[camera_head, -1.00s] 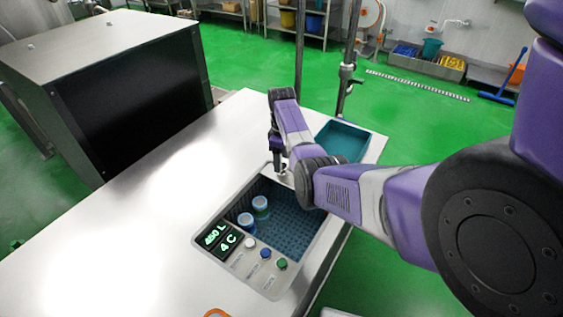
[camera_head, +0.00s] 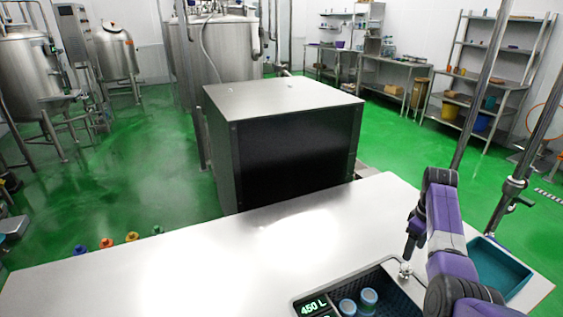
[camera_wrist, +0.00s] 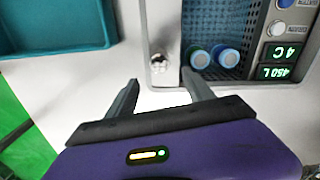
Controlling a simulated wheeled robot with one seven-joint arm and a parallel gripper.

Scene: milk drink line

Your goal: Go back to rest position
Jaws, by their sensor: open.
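My gripper (camera_wrist: 160,88) shows in the wrist view with its two fingers apart and nothing between them. It is above the white counter, near the edge of the recessed basin (camera_wrist: 165,20). In the head view my purple arm reaches over the right end of the counter, and my gripper (camera_head: 408,258) points down beside the basin. My gripper is apart from both.
A teal tray (camera_head: 505,270) is set in the counter (camera_head: 200,265) at right. A dark-fronted steel box (camera_head: 290,150) stands behind the counter. Several coloured knobs line its left far edge. A metal post (camera_head: 515,185) rises at right. The counter's middle is clear.

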